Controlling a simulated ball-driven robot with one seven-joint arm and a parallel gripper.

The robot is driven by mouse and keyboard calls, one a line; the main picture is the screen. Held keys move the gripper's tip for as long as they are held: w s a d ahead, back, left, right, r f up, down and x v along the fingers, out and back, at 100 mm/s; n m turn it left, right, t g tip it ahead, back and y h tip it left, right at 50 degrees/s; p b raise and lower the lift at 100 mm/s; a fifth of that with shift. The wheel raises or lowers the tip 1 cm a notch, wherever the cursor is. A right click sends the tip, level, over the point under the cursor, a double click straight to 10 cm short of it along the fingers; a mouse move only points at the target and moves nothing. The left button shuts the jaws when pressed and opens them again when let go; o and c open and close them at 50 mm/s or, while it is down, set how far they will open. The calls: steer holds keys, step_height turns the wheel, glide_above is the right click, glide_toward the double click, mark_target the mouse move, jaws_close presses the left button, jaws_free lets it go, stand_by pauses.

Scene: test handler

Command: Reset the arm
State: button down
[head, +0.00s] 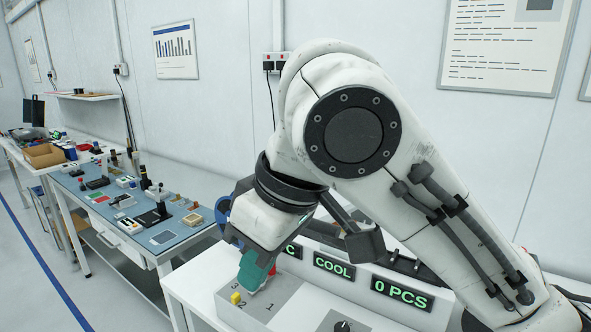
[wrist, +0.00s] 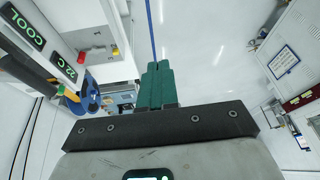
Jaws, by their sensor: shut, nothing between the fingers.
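My gripper (head: 252,278) has green fingers and points down over the left end of the test handler in the head view. The fingers are shut against each other with nothing between them, as the wrist view (wrist: 155,82) also shows. My white arm bends down from the right and hides part of the handler. The test handler (head: 303,312) has a grey top with printed numbers and green displays reading COOL (head: 334,266) and 0 PCS (head: 401,295). I cannot tell whether the fingertips touch anything on it.
A blue-topped workbench (head: 180,236) with many small items stands to the left. Open floor (head: 28,285) lies at the far left.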

steer(key=d+f+m+t+y, duration=0.1)
steer(key=d+f+m, duration=0.4)
steer(key=f, duration=0.8)
steer(key=d+f+m+t+y, duration=0.25)
steer(key=d+f, duration=0.35)
steer(key=f, duration=0.7)
steer(key=s+d+f+m+g+h, duration=0.2)
steer(key=s+d+f+h, duration=0.2)
steer(key=s+d+f, duration=0.5)
steer(key=s+d+f+m+g+h, duration=0.2)
steer(key=s+d+f, duration=0.7)
steer(key=s, duration=0.7)
steer(key=d+m+h, duration=0.1)
steer(key=d, duration=0.1)
steer(key=shift+d+h, duration=0.35)
